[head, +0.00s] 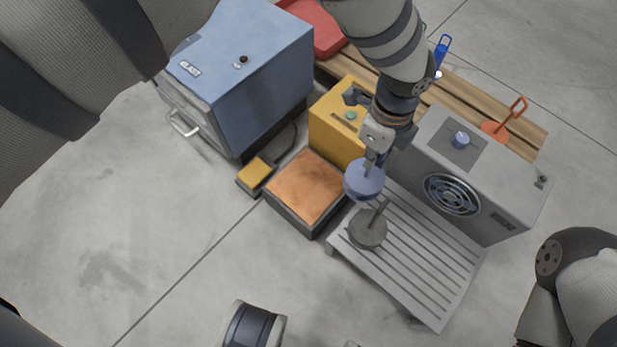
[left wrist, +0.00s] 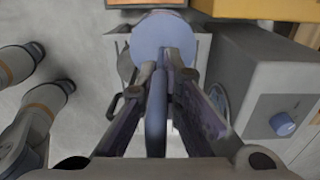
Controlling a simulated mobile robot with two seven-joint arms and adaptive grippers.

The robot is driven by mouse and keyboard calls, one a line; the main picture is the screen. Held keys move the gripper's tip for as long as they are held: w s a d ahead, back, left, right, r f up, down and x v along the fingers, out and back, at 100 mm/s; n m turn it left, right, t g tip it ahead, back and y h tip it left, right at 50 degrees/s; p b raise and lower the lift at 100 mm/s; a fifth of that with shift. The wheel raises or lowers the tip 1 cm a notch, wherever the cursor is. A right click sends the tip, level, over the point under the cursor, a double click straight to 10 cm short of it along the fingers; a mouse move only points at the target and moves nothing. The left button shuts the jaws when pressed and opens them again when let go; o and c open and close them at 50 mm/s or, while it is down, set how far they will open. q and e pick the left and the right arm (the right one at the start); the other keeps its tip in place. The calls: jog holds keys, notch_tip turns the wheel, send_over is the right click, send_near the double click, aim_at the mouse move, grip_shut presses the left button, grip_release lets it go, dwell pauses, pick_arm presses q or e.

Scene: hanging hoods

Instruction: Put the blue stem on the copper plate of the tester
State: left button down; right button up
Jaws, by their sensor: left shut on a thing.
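The blue stem (head: 365,181) is a round blue-grey disc with a thin rod. My left gripper (head: 374,152) is shut on its rod and holds it with the disc hanging down. In the left wrist view, the stem's disc (left wrist: 164,35) shows beyond the fingertips (left wrist: 168,62), with the rod running back between the fingers. The copper plate (head: 306,186) is a bare square on a dark block, left of the held stem, beside the tester's yellow box (head: 335,130). The stem appears above the gap between plate and rack. My right gripper does not show.
A grey stem (head: 368,229) stands on the slatted rack (head: 430,262). A grey fan box (head: 480,185) stands behind the rack. A blue cabinet (head: 250,70) and a yellow pedal (head: 256,172) are left of the plate. A wooden bench (head: 465,95) runs behind, holding an orange stem (head: 495,131).

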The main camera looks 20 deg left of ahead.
pick_arm(q)
jog(key=w+a+f+b, duration=0.1)
jog(key=a+f+b, duration=0.3)
jog(key=a+f, duration=0.8)
jog(key=shift+a+f, duration=0.4)
jog(key=shift+a, duration=0.45)
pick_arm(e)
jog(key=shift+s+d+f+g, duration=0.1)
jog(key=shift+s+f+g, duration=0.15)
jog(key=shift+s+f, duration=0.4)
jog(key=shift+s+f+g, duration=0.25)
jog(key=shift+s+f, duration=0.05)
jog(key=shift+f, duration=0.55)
pick_arm(q)
jog(key=shift+f+b, duration=0.2)
jog(key=shift+b, duration=0.15)
jog(key=c, duration=1.8)
grip_release()
jog(key=shift+o, duration=0.2)
notch_tip(320, 180, up, 12)
jog(key=p, duration=0.4)
jog(key=shift+r+p, duration=0.2)
jog(key=shift+p, duration=0.1)
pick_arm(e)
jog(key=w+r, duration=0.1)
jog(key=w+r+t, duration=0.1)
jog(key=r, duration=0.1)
